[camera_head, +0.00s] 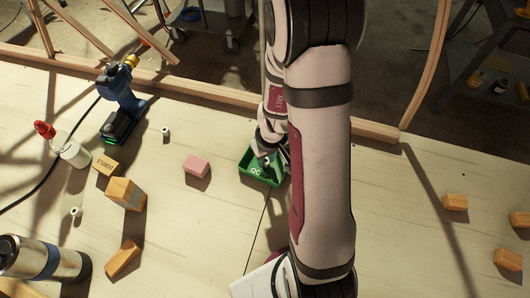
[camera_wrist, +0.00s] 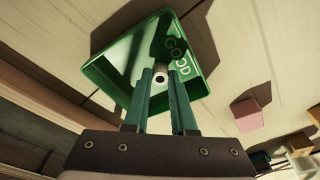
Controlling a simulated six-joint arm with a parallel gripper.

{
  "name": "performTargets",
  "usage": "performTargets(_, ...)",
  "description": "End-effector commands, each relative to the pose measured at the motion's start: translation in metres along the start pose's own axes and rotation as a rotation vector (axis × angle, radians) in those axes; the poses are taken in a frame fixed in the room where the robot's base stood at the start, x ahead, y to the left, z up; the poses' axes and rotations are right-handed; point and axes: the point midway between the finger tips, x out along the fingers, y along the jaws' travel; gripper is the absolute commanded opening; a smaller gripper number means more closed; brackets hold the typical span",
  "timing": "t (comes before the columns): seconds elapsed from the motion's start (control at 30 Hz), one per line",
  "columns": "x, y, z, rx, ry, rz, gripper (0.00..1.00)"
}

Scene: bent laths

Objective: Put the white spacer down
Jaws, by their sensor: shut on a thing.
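The white spacer (camera_wrist: 160,77), a small ring-ended cylinder, sits between the fingertips of my gripper (camera_wrist: 160,80) in the wrist view. The gripper is shut on it. Behind the fingertips is a green tray (camera_wrist: 104,72) with GOOD written on its floor. In the head view my gripper (camera_head: 267,157) is over the tray (camera_head: 247,178), and the arm partly hides both. I cannot tell whether the spacer touches the tray floor. Two more small white spacers stand on the table, one near the drill (camera_head: 166,132) and one farther left (camera_head: 76,212).
A pink block (camera_head: 196,167) lies left of the tray. Several wooden blocks (camera_head: 125,193) lie on the left and right. A drill (camera_head: 122,105), a red-capped bottle (camera_head: 72,152) and a steel flask (camera_head: 45,260) stand at left. Bent laths (camera_head: 375,130) border the table's back.

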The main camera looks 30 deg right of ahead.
Motion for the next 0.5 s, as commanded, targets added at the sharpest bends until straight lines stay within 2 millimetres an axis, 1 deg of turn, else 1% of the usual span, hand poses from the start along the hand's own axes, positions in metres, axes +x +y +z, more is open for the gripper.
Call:
performTargets(0.03,0.0032,0.0001,0.0011,0.001,-0.002,0.0,0.0)
performTargets(0.33,0.006,0.0004,0.001,0.0,0.0,0.0,0.0)
performTargets(0.37,0.0065,0.0004,0.001,-0.001,0.0,0.0,0.26)
performTargets(0.5,0.0061,0.0004,0.0008,-0.001,0.001,0.0,0.51)
